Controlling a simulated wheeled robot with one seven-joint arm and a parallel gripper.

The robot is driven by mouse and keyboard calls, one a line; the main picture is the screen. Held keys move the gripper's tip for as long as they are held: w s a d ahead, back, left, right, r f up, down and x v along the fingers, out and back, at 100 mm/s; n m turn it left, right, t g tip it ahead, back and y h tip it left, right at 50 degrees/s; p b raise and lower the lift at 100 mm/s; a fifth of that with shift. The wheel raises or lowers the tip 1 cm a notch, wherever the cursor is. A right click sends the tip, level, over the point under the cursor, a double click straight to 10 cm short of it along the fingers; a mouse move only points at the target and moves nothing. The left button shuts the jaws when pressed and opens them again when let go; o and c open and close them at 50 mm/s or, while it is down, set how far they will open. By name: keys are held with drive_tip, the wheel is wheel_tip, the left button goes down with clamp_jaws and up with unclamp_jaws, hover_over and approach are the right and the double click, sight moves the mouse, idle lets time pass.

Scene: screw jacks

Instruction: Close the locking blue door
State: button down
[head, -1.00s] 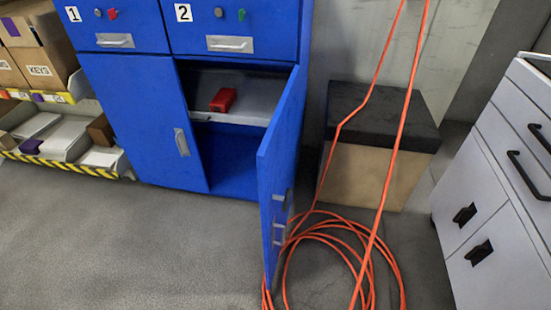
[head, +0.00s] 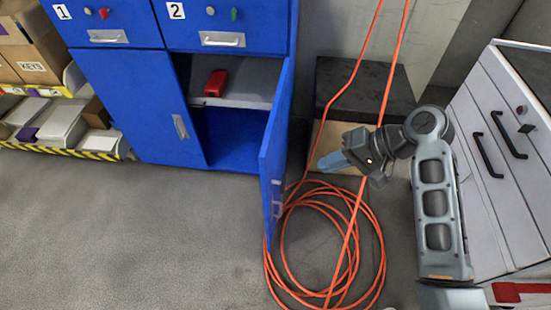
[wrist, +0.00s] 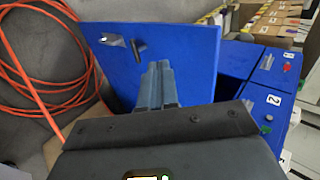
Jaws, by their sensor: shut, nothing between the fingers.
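The blue door (head: 276,150) of the blue cabinet (head: 135,105) stands wide open, swung out toward me from its hinge at the cabinet's right side. In the wrist view the door (wrist: 170,50) fills the upper middle, with a metal handle (wrist: 113,40) and a dark knob-like part (wrist: 139,49) on it. My gripper (head: 322,166) is to the right of the door in the head view, pointing left toward it. Its fingers are together and empty. In the wrist view the fingertips (wrist: 157,66) overlap the door; I cannot tell whether they touch it.
An orange cable (head: 330,240) lies coiled on the floor beside the door and runs upward past my gripper. A dark-topped box (head: 345,85) stands behind my gripper. A grey drawer cabinet (head: 500,150) is at the right. The floor (head: 130,230) left of the door is clear. A red object (head: 216,83) lies on the shelf inside.

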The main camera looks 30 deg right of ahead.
approach(267, 173)
drive_tip(key=x, duration=0.5)
drive_tip(key=shift+w+d+f, duration=0.1)
drive_tip(key=shift+f, duration=0.35)
drive_tip(key=shift+w+a, duration=0.2)
drive_tip(key=shift+a, duration=0.1)
drive_tip(key=shift+a, duration=0.1)
